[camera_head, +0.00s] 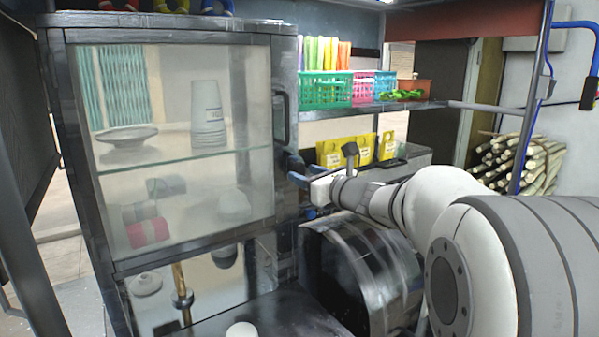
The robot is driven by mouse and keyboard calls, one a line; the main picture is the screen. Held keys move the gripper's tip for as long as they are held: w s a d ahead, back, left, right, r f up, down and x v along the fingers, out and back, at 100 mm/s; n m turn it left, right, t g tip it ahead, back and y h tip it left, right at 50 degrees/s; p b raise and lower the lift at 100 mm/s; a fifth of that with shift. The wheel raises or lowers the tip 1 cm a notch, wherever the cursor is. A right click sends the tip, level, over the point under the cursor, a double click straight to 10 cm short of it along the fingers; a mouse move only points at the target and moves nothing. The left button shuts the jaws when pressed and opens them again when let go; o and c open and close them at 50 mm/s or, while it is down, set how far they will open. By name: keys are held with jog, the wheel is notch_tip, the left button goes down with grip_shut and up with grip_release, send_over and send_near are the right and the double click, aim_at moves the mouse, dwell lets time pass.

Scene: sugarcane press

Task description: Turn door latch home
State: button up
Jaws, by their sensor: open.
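The glass-fronted cabinet door (185,256) fills the left of the head view and looks closed against its dark frame. A black vertical handle (288,116) sits at its right edge. My gripper (303,194) comes in from the right, with blue fingertips spread open at the cabinet's right edge, below the handle. A small dark part shows close to the upper fingertip. I cannot tell whether it is the latch, how it is turned, or whether the fingers touch it. Nothing shows held between the fingers.
Behind the glass, a shelf holds stacked cups (208,115) and plates (127,134). A dark metal drum (350,275) stands below my gripper. Cane bundles (520,160) lie at the right.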

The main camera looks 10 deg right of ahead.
jog(key=shift+w+a, duration=0.2)
jog(key=shift+w, duration=0.15)
jog(key=shift+c, duration=0.5)
jog(key=c, duration=0.9)
jog(key=shift+f, duration=0.1)
